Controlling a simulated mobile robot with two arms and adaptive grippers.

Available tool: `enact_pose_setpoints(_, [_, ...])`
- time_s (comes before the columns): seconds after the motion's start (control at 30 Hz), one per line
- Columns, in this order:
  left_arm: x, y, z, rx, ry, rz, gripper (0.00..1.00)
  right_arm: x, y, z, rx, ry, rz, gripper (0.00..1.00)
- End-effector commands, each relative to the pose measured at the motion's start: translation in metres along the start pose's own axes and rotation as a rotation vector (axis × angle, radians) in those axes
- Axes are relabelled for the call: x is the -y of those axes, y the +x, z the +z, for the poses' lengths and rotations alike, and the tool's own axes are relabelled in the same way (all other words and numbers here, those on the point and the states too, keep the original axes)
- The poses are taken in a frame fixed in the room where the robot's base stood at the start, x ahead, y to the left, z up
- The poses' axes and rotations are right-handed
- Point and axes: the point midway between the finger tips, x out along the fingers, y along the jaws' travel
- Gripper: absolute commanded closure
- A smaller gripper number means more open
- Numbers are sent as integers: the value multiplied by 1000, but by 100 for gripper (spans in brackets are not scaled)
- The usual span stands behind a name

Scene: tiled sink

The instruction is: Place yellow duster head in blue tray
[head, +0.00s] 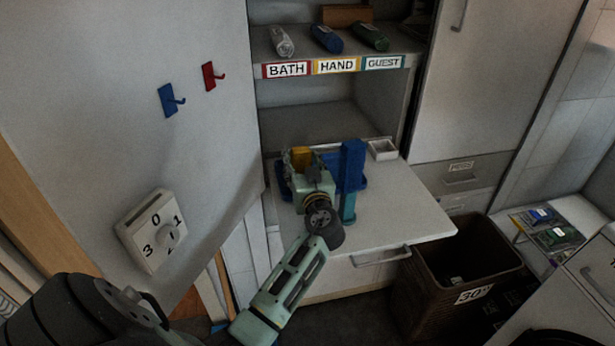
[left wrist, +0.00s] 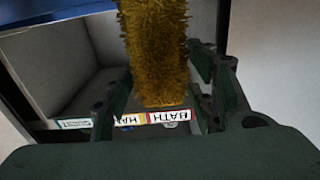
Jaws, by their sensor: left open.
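The yellow duster head (head: 301,155) shows just past my left gripper above the pull-out white board in the head view. In the left wrist view the fuzzy yellow duster head (left wrist: 155,50) hangs between the two spread fingers of my left gripper (left wrist: 165,95), with gaps on both sides. In the head view the left gripper (head: 302,160) is partly hidden behind its own wrist. Blue parts, probably the blue tray (head: 283,181), show at both sides of the gripper; most is hidden. My right gripper is not in view.
A small white box (head: 382,150) sits at the board's back right. The board (head: 405,210) is clear at right. A brown bin (head: 460,270) stands below. Labelled shelves rise behind.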

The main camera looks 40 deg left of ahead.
Motion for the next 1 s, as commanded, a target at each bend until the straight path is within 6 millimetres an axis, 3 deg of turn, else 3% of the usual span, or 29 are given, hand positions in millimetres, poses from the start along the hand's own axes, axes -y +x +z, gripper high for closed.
enact_pose_setpoints(0.3, [0,-71,6,5,-3,1,48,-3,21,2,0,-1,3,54])
enact_pose_setpoints(0.5, [0,-99,3,3,-1,0,48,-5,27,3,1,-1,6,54])
enact_pose_setpoints(1.0, [0,-107,1,2,0,-1,48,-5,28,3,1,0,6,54])
